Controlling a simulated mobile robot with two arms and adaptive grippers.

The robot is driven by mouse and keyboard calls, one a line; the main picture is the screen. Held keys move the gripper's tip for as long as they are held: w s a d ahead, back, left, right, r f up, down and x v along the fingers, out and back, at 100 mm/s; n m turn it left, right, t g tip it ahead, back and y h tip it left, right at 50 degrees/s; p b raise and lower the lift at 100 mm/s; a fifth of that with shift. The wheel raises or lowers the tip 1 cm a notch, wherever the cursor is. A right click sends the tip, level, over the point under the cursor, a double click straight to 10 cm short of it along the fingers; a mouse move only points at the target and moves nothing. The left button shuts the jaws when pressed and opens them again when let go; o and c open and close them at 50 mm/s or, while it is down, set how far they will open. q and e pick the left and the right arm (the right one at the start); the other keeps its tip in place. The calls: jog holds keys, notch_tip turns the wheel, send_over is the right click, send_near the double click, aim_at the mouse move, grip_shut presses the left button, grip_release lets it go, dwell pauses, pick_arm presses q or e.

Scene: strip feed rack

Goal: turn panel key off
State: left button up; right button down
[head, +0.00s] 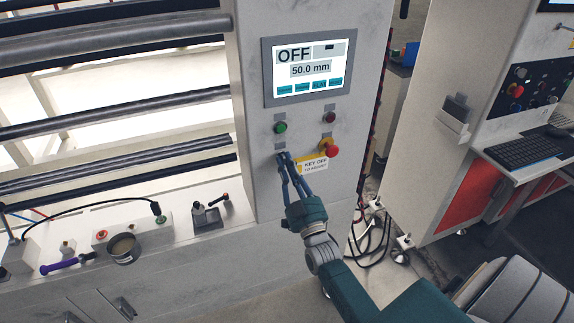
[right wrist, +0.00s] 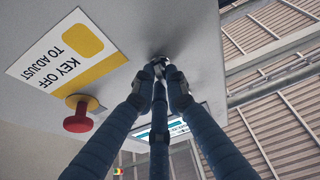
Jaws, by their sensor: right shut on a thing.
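The grey control panel (head: 350,110) stands upright in the middle of the head view. Its screen (head: 309,68) reads "OFF" and "50.0 mm". My right gripper (head: 285,158) reaches up to the panel face, left of the "KEY OFF TO ADJUST" label (head: 314,164). In the right wrist view, the gripper's blue fingers (right wrist: 160,75) close together on the small metal key (right wrist: 159,60) at the panel. The fingertips hide most of the key, and its exact angle cannot be told. My left gripper is not in view.
A red mushroom button (head: 331,150) sits just right of the gripper, and a green button (head: 280,128) is just above it. Rollers (head: 110,125) run off to the left. A ledge (head: 180,238) below them holds a tin (head: 124,248) and a purple-handled tool (head: 67,263).

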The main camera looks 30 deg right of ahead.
jog(key=shift+f+m, duration=0.15)
jog(key=shift+m, duration=0.15)
jog(key=c, duration=2)
grip_release()
jog(key=shift+c, duration=0.2)
jog(key=v, duration=1.2)
jog(key=shift+a, duration=0.1)
